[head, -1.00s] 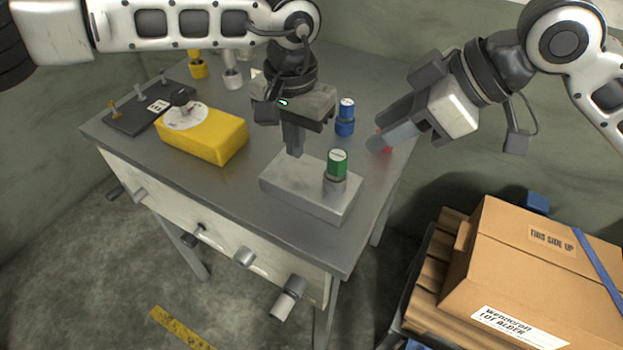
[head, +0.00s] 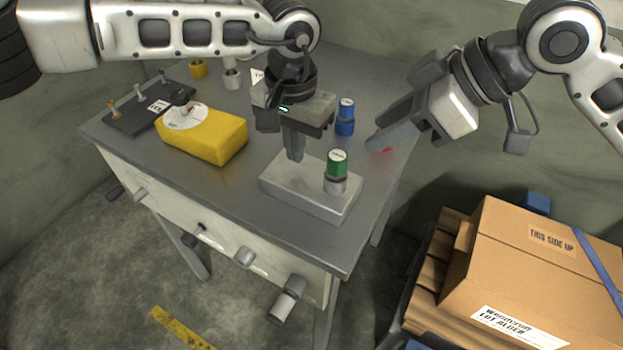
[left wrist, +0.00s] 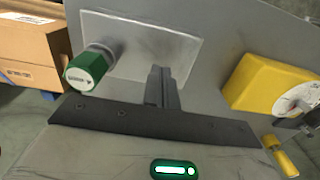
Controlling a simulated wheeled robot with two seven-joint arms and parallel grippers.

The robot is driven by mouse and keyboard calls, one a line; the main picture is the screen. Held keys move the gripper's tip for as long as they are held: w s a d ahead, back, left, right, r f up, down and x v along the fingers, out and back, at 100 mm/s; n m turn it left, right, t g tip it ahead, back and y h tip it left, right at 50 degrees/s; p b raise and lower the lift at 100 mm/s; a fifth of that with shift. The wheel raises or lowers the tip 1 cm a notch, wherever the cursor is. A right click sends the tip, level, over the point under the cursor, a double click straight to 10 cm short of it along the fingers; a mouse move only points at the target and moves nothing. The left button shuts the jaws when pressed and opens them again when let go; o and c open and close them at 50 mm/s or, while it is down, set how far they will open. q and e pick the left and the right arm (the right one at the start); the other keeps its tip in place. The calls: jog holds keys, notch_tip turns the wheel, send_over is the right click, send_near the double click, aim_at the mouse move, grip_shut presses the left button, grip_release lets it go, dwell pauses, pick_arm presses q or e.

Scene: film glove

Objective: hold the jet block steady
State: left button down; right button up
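The jet block is a pale grey metal slab (head: 300,190) at the table's front right corner. A green-capped jet (head: 337,165) stands upright on its right part. In the left wrist view the block (left wrist: 150,45) and green cap (left wrist: 88,68) also show. My left gripper (head: 295,157) points down at the block's back left part, its fingers together with nothing seen between them. I cannot tell whether the fingertips touch the block. My right gripper (head: 372,128) is by the table's right edge, its fingers apart. A red thing (head: 384,150), mostly hidden, lies at its lower finger.
A yellow block with a dial (head: 215,135) and a dark rack with levers (head: 140,112) are at left. Yellow (head: 198,68) and white (head: 231,77) pieces stand at the back. A carton (head: 530,270) is right of the table.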

aim_at(296, 172)
pick_arm(q)
jog(key=shift+f, duration=0.75)
jog(key=shift+f, duration=0.6)
jog(key=shift+s+f, duration=0.2)
jog(key=shift+f, duration=0.15)
dwell(1.6)
